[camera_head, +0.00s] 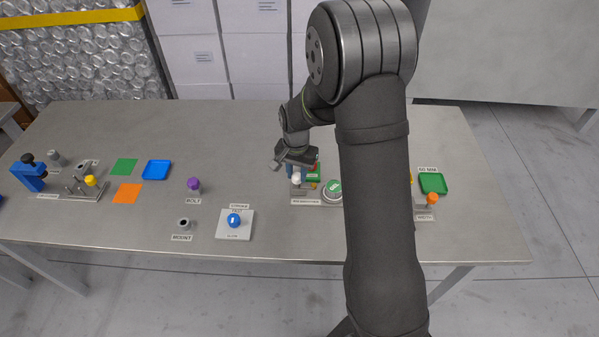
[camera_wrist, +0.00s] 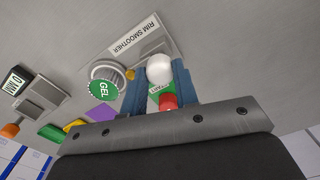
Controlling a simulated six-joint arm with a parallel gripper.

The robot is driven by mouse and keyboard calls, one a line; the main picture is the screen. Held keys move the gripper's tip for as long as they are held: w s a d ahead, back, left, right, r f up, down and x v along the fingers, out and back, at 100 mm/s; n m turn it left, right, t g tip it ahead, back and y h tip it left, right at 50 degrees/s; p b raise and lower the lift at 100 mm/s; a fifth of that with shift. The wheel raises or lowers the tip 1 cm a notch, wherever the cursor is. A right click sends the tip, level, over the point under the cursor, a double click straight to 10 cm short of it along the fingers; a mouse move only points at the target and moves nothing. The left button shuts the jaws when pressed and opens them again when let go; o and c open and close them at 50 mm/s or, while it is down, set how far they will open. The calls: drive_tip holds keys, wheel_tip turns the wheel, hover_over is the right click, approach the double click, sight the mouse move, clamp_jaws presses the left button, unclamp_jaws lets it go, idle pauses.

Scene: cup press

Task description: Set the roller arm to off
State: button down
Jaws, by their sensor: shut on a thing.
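The rim smoother station carries a white ball knob (camera_wrist: 159,69), which I take to be the roller arm's handle; the knob also shows in the head view (camera_head: 296,179). My gripper (camera_wrist: 160,75) has its blue fingers on both sides of the knob, shut on it. My gripper in the head view (camera_head: 297,171) is low over the station. A red knob (camera_wrist: 168,102) and a green plate with partly hidden lettering (camera_wrist: 153,98) sit between the fingers nearer the palm. The rest of the roller arm is hidden, so its setting cannot be told.
A round pot with a green GEL top (camera_head: 334,187) stands close right of my gripper. The RIM SMOOTHER label (camera_wrist: 143,40) lies flat beside the station. A blue ball on a white plate (camera_head: 234,220) and a purple-topped bolt (camera_head: 194,185) stand left. Bare table lies between.

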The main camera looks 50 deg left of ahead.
drive_tip(key=c, duration=1.1)
unclamp_jaws()
drive_tip(key=shift+s+a, duration=0.15)
drive_tip(key=shift+r, duration=0.1)
wheel_tip(320, 180, up, 17)
drive_tip(key=shift+r, duration=0.15)
wheel_tip(320, 180, down, 17)
drive_tip(key=shift+f, duration=0.2)
drive_tip(key=shift+w+d, duration=0.3)
